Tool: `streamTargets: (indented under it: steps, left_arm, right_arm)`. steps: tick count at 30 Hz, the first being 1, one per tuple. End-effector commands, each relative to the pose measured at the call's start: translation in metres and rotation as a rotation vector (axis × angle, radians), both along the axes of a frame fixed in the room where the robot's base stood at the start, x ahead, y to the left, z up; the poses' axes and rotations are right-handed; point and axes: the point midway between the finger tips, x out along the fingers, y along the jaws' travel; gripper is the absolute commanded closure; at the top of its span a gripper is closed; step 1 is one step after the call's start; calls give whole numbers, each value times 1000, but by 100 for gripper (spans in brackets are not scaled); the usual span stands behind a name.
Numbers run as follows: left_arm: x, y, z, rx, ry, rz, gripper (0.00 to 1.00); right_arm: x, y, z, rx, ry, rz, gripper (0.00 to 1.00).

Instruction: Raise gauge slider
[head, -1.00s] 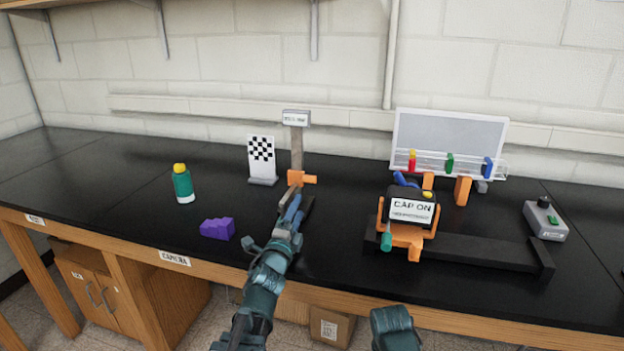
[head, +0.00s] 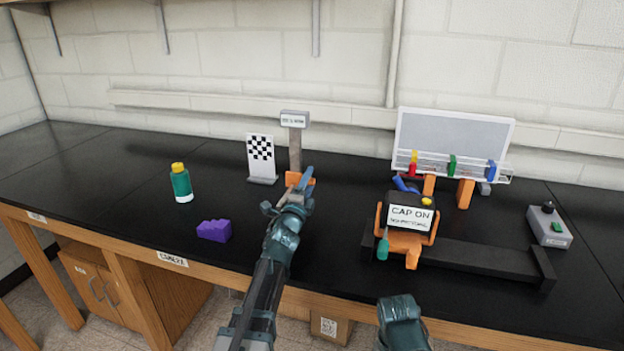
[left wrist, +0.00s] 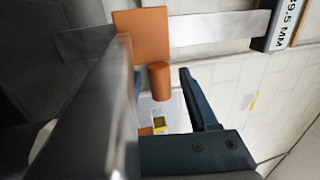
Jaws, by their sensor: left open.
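The gauge is a grey upright post (head: 295,150) with a small display (head: 294,119) on top. The orange slider (head: 293,179) sits low on the post. My left gripper (head: 306,180) is in front of the slider and partly hides it. In the left wrist view, the orange slider block (left wrist: 141,34) has a round orange knob (left wrist: 159,80) sticking out. The open fingers of my left gripper (left wrist: 157,72) stand on either side of the knob, with a visible gap on the right. The display (left wrist: 283,22) reads about 39.5 MM. My right gripper is not clearly visible.
A checkered board (head: 261,155) stands just left of the gauge. A green bottle (head: 181,186) and a purple block (head: 214,231) are farther left. An orange-and-black device (head: 407,220), a rack with coloured sliders (head: 452,168) and a grey box (head: 549,227) are right.

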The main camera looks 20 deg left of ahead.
Motion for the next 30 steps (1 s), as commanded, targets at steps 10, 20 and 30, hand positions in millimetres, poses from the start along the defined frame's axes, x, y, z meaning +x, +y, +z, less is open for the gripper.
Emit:
streamTargets:
  steps: [10,20,30]
  left_arm:
    - [1,0,0,0,0,0,59]
    - [0,0,0,0,0,0,100]
    - [0,0,0,0,1,0,100]
  right_arm:
    - [0,0,0,0,0,0,50]
    - [0,0,0,0,0,0,50]
    - [0,0,0,0,0,0,50]
